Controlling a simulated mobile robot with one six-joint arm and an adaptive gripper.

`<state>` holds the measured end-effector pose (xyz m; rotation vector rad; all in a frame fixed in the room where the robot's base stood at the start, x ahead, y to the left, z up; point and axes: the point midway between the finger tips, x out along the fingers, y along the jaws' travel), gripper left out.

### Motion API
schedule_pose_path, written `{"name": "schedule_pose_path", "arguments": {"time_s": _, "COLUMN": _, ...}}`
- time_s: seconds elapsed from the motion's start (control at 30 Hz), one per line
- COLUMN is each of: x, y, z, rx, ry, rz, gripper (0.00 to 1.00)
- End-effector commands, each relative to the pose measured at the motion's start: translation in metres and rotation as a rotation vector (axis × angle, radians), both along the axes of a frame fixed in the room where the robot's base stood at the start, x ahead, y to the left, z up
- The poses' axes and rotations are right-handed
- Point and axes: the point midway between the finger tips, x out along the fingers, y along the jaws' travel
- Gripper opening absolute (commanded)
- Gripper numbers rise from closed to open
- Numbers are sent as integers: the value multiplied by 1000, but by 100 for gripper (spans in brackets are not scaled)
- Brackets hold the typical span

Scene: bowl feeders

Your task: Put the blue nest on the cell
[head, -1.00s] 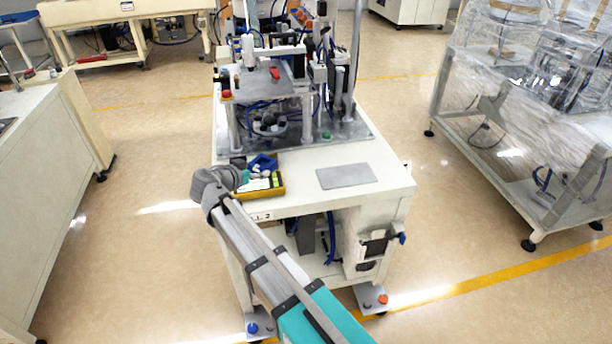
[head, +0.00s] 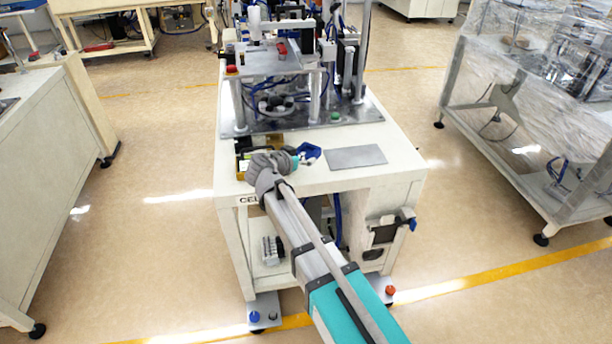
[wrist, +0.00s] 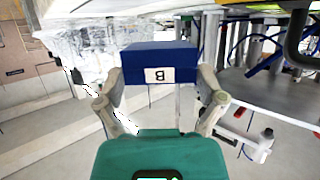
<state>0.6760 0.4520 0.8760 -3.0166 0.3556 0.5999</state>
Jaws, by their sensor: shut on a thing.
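The blue nest (head: 309,153) is held in my gripper (wrist: 161,82), above the cell's white worktop between the tray and the grey plate. In the wrist view the nest (wrist: 160,55) is a blue block with a white label reading an upside-down B, gripped from both sides. The cell (head: 400,168) is a white machine bench with a label reading "CEL", the rest covered by my arm. A flat grey plate (head: 355,157) lies bare on the worktop, right of the nest. My gripper's fingers are largely hidden in the head view by my wrist.
A yellow tray (head: 241,171) with items stands on the worktop left of my wrist, partly covered by it. A raised machine fixture (head: 275,65) with posts stands behind. The front right of the worktop is clear. A wrapped machine (head: 530,90) stands apart on the right.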

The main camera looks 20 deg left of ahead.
Motion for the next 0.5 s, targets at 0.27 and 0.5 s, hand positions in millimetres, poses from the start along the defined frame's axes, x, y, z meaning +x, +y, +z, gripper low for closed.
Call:
{"name": "schedule_pose_path", "arguments": {"time_s": 0.27, "x": 9, "y": -11, "z": -19, "rx": -1, "ry": 0, "rz": 0, "gripper": 28}}
{"name": "schedule_pose_path", "arguments": {"time_s": 0.5, "x": 10, "y": -12, "z": -18, "rx": -1, "ry": 0, "rz": 0, "gripper": 28}}
